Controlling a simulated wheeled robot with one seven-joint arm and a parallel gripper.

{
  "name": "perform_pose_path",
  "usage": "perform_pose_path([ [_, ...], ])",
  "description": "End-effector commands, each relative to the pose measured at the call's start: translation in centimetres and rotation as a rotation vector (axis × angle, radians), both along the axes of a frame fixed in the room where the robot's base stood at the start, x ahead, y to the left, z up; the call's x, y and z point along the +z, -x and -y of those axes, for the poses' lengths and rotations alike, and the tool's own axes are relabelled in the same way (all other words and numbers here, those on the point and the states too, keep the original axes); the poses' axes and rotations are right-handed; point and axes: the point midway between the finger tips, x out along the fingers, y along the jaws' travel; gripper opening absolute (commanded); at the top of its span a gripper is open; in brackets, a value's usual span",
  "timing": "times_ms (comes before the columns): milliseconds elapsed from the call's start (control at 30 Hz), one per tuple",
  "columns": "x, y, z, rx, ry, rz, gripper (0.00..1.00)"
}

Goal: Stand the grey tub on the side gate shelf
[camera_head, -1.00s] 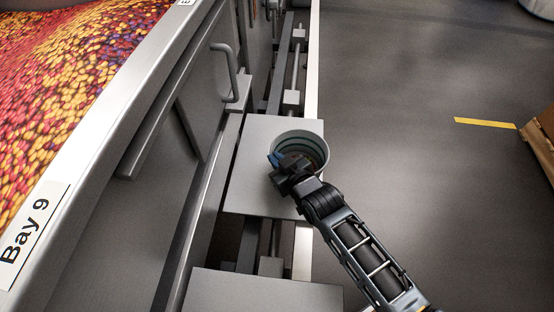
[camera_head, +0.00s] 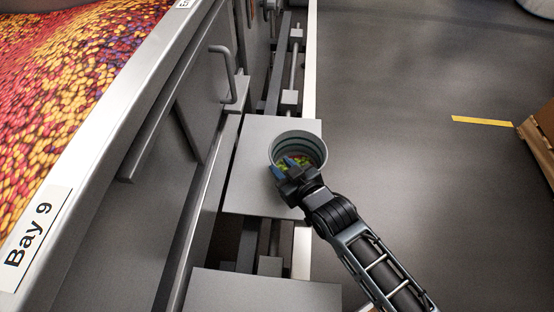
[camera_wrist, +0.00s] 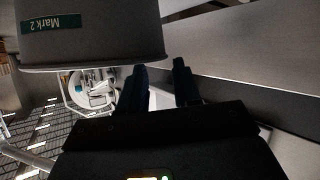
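The grey tub (camera_head: 318,153) is upright over the right part of a flat grey plate, which looks like the side gate shelf (camera_head: 258,150). Its rim reaches the plate's right edge. Coloured candy shows inside. Its base is hidden, so contact with the plate cannot be seen. My gripper (camera_head: 286,168) is at the tub's near-left rim with its blue fingers apart. In the wrist view the tub (camera_wrist: 95,45) appears upside down with a green "Mark 2" label. There my gripper (camera_wrist: 160,75) is open, with a clear gap between the fingers beside the rim.
The large candy drum (camera_head: 75,120) with a "Bay 9" sign (camera_head: 33,238) fills the left side. A door handle (camera_head: 228,72) juts out near the shelf. A second grey plate (camera_head: 262,292) lies nearer. Open floor (camera_head: 430,110) lies to the right, with a wooden pallet (camera_head: 538,145) at the edge.

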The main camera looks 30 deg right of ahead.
Motion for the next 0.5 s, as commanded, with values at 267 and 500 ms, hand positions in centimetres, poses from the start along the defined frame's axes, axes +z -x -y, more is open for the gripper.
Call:
perform_pose_path([
  [267,2.1,5.0,0.1,-0.001,0.0,-0.001,0.32],
  [500,2.8,6.8,0.0,-0.001,0.0,0.0,0.32],
])
